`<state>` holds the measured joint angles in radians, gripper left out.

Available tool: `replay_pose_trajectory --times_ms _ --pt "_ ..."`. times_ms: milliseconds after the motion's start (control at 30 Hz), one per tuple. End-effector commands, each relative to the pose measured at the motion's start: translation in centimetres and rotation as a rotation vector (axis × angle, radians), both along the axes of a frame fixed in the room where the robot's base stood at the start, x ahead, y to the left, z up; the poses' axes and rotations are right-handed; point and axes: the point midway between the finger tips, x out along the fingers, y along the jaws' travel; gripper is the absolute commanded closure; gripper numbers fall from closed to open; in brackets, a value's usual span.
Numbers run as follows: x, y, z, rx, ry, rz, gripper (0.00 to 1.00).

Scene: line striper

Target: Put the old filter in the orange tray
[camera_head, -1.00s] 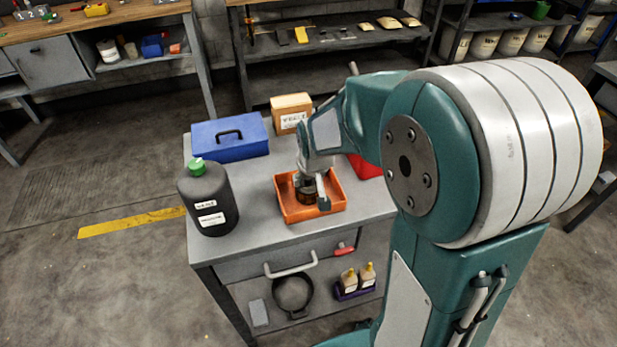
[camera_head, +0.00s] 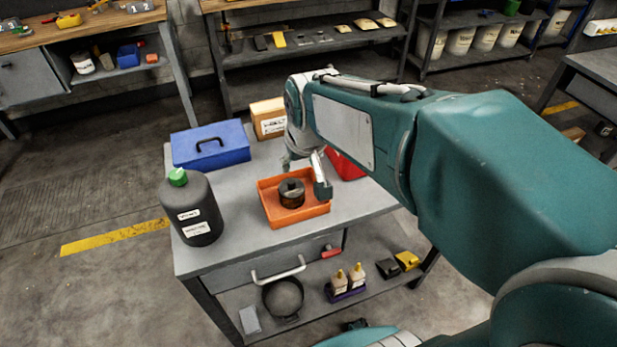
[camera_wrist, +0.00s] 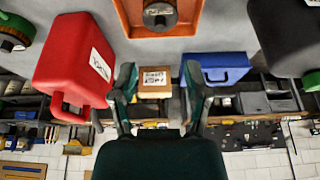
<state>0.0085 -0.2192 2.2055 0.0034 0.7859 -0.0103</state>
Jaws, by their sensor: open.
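The old filter, a dark round canister (camera_head: 291,193), sits inside the orange tray (camera_head: 272,219) on the grey cart top. In the wrist view the filter (camera_wrist: 160,14) shows at the top edge, within the orange tray (camera_wrist: 187,27), and both are cut off by the frame. My gripper (camera_head: 305,176) is above the tray's back right side, clear of the filter. In the wrist view my gripper (camera_wrist: 160,85) has its two fingers spread wide with nothing between them.
On the cart (camera_head: 235,240) stand a blue toolbox (camera_head: 210,148), a black bottle with green cap (camera_head: 191,210), a cardboard box (camera_head: 268,117) and a red container (camera_head: 345,165), close to my gripper.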

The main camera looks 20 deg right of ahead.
Motion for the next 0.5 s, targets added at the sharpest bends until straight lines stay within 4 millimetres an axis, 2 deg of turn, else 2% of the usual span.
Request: replay_pose_trajectory --times_ms 100,300,400,500 --pt "-3.7 0.1 1.6 0.000 -0.039 0.000 0.39" --pt "-9.8 0.2 2.6 0.000 -0.089 0.000 0.39" --pt "-12.0 0.2 2.5 0.000 -0.108 0.000 0.39" --pt "-13.4 0.3 2.4 0.001 -0.119 0.001 0.39"
